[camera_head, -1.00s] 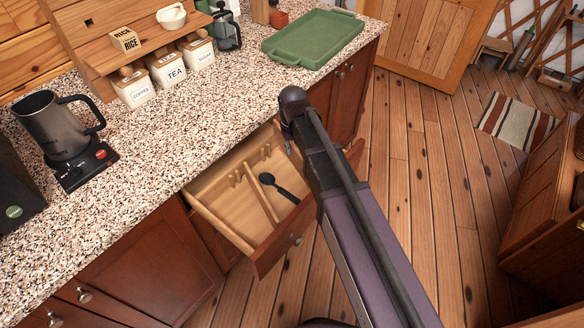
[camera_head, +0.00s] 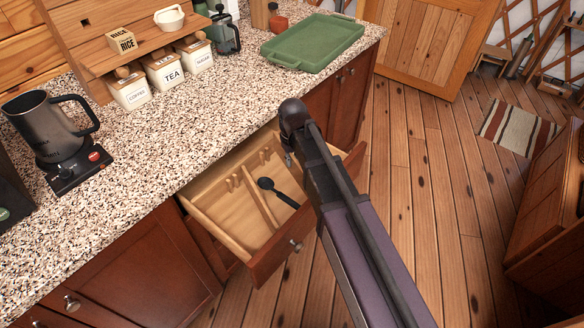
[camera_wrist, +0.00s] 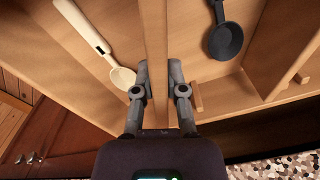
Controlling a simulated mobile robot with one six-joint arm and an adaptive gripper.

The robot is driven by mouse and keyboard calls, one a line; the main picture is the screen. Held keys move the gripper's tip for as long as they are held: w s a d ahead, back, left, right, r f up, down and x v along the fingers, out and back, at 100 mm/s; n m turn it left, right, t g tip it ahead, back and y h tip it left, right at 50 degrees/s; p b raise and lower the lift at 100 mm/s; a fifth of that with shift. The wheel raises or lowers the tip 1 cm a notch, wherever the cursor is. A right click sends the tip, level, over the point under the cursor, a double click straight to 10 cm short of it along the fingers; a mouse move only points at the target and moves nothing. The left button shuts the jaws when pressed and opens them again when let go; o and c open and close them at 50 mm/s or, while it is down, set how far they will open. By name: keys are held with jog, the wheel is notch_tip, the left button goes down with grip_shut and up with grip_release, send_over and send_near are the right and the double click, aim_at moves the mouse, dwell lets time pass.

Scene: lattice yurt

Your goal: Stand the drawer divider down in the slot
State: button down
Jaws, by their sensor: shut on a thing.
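In the wrist view my gripper (camera_wrist: 160,88) is shut on the drawer divider (camera_wrist: 155,40), a thin wooden board. It runs up the picture between the two grey fingers, with a pale spoon (camera_wrist: 122,76) on its left and a black spoon (camera_wrist: 227,40) on its right. A small wooden guide block (camera_wrist: 196,97) shows just right of the fingers; the slot itself is hidden, and I cannot tell whether the divider's lower edge is in it. The open drawer (camera_head: 268,262) shows there with the black spoon (camera_head: 266,184).
Another divider (camera_head: 262,204) stands in the drawer, left of the black spoon. Wooden floor (camera_head: 420,190) is clear to the right.

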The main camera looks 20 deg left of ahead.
aim_at(292, 168)
jog(key=shift+f+b, duration=1.65)
jog(key=shift+f, duration=0.15)
jog(key=shift+f, duration=0.15)
jog(key=c, duration=0.7)
grip_release()
notch_tip(292, 168, up, 12)
jog(key=p, duration=1.2)
jog(key=shift+r, duration=0.2)
